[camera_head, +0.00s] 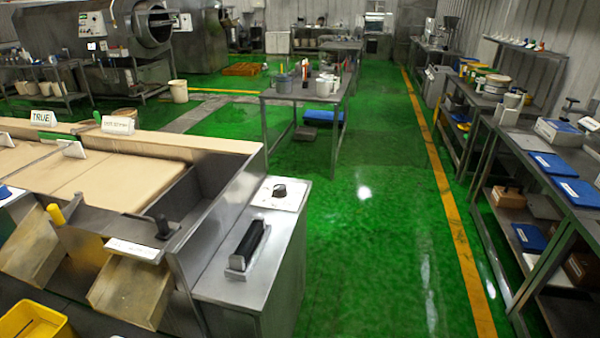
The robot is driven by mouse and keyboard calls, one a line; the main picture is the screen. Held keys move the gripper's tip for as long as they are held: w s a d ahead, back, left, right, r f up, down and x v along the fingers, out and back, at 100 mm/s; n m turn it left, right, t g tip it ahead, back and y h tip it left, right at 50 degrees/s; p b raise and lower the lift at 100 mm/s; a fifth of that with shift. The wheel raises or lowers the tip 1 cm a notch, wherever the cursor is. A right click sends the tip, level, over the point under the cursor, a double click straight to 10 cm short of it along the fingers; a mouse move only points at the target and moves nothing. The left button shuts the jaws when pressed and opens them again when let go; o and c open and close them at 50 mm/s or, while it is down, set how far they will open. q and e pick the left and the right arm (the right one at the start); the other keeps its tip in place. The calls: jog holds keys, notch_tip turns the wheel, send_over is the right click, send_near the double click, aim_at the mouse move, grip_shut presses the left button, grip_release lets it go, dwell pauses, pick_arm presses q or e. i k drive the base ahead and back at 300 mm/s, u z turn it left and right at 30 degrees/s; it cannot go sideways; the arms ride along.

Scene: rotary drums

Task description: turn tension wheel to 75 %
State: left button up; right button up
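No part that I can surely name as the tension wheel shows in the head view. A dark round knob (280,191) sits on a white plate on top of the steel cabinet at the end of the conveyor bench. Any scale or marks on the plate are too small to read. In front of the knob, a black handle (247,245) stands tilted in a metal base on the same cabinet. A black crank-like part (162,227) sits at the bench's front edge. Neither of my grippers is in view.
A conveyor bench (120,180) with tan belts fills the left. A yellow bin (35,322) stands at the lower left. Shelved benches line the right wall, and a steel table (305,92) stands mid-room. The green floor (370,230) between the cabinet and right benches is clear.

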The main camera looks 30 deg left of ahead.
aim_at(279, 190)
jog(key=i, duration=3.25)
jog(key=u, duration=3.15)
